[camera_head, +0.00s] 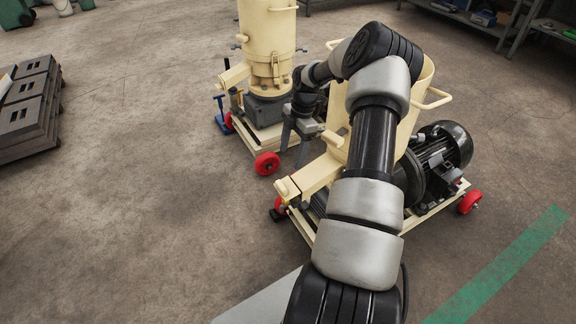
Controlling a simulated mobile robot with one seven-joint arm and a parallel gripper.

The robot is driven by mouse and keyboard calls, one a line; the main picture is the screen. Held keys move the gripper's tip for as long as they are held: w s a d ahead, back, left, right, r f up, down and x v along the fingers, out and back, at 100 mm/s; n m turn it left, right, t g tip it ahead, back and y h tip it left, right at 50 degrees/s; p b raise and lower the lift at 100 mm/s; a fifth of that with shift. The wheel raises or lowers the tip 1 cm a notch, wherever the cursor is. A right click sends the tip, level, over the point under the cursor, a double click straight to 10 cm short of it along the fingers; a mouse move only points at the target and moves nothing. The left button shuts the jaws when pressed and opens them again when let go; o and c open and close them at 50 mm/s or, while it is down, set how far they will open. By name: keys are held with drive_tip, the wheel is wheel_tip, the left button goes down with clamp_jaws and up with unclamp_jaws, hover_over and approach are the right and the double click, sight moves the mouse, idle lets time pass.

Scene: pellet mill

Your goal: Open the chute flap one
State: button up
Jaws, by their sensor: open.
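Two cream pellet mills on red-wheeled carts stand ahead of me. The near mill (424,90) has a cream chute (318,173) sloping down to the left, with a small flap-like end piece (287,190). The far mill (268,35) has a similar chute (235,75) on its left side. I cannot tell which flap is number one, or how far either flap stands open. My gripper (291,160) points down between the two mills, beside the near chute, open and with nothing seen between its fingers. My arm hides much of the near mill.
A black motor (445,148) sits on the near cart, with a red wheel (469,202) at its right corner. Dark stacked blocks (28,105) stand at the left. Shelves (490,25) line the back right.

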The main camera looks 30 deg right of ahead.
drive_tip(key=shift+v, duration=1.9)
